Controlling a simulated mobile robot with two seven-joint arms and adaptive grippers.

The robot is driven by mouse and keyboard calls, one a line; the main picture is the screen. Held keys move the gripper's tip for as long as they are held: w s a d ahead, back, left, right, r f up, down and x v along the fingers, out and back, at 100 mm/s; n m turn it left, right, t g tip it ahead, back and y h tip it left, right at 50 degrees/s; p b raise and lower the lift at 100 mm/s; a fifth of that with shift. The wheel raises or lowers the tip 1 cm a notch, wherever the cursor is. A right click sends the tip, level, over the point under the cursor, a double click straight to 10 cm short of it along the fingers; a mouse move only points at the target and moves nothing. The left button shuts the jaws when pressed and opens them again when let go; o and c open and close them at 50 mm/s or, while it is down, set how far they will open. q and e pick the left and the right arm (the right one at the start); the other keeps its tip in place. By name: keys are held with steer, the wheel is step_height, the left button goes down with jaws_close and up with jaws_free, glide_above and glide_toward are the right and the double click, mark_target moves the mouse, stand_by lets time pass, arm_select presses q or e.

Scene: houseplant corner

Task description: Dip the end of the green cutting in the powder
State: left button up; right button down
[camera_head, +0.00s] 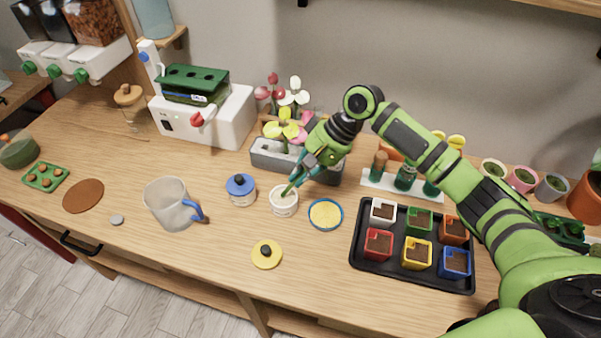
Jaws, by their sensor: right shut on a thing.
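My right gripper (304,174) reaches in from the right and is shut on the green cutting (290,188). The cutting tilts down to the left, with its lower end at the mouth of an open white jar (284,206). The end seems to be inside the rim; I cannot tell whether it touches the contents, which look pale and are partly hidden. A shallow blue-rimmed dish (325,214) with a yellowish filling sits just right of the jar. A yellow lid (266,254) with a dark knob lies in front. My left gripper is not in view.
A blue-lidded jar (240,190) and a clear jug (172,205) stand left of the white jar. A black tray (364,262) with several coloured pots is at right. A grey planter (270,155) with flowers stands close behind the gripper. The front counter is mostly clear.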

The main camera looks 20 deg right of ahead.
steer(key=shift+f, duration=0.6)
stand_by(0.3)
steer(key=shift+s+f+p, duration=0.15)
steer(key=shift+f+p, duration=0.05)
steer(key=shift+p, duration=0.25)
stand_by(2.2)
step_height(320, 180, up, 2)
steer(key=shift+r+p, duration=0.1)
steer(key=shift+p, duration=1.1)
step_height(320, 180, up, 5)
steer(key=p, duration=0.6)
steer(key=shift+r, duration=0.15)
